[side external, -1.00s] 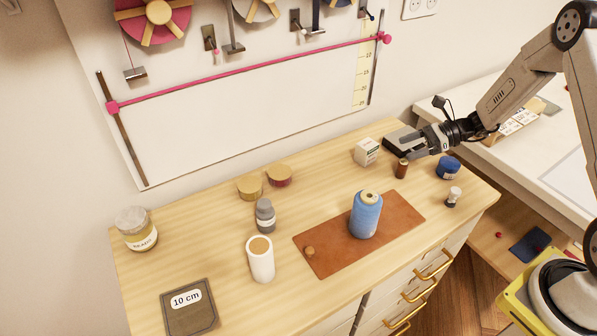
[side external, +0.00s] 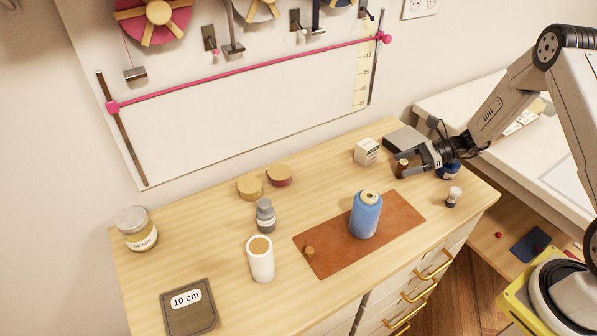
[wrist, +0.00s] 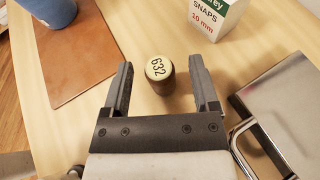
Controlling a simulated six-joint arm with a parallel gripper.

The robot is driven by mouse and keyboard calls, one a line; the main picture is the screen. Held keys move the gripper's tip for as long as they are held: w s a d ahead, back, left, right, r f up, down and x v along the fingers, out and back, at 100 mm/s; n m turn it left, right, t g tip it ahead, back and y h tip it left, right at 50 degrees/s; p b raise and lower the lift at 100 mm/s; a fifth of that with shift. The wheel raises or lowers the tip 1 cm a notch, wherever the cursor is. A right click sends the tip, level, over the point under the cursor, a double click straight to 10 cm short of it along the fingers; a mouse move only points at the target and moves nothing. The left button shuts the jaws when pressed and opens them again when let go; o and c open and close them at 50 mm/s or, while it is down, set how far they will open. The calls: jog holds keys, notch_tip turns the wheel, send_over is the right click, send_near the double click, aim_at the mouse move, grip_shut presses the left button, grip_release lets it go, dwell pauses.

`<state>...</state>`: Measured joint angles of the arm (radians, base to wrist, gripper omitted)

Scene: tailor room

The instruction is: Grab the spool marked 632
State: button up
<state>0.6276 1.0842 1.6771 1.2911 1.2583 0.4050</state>
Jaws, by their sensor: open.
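The spool marked 632 (wrist: 159,72) stands upright on the dresser top, brown with a pale round label. In the wrist view it sits between the spread fingers of my gripper (wrist: 162,88), near their tips, with bare wood showing on either side. In the side view the spool (side external: 401,167) is a small brown cylinder at the open jaws of my gripper (side external: 411,164). The gripper is open and holds nothing. The exact gap between fingers and spool is hard to tell.
A white snaps box (wrist: 215,18) stands just beyond the spool, and a grey metal item (wrist: 285,100) lies close on the right. A leather mat (side external: 330,243) bears a large blue thread cone (side external: 366,216).

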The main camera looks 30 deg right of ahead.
aim_at(404, 168)
jog(key=shift+w+a+f, duration=0.3)
jog(key=shift+a+f, duration=0.3)
jog(key=shift+a, duration=0.05)
jog(key=shift+w+a+f, duration=0.25)
jog(key=shift+a+f, duration=0.3)
jog(key=shift+a, duration=0.1)
jog(key=shift+s, duration=0.1)
jog(key=shift+c, duration=0.2)
grip_shut()
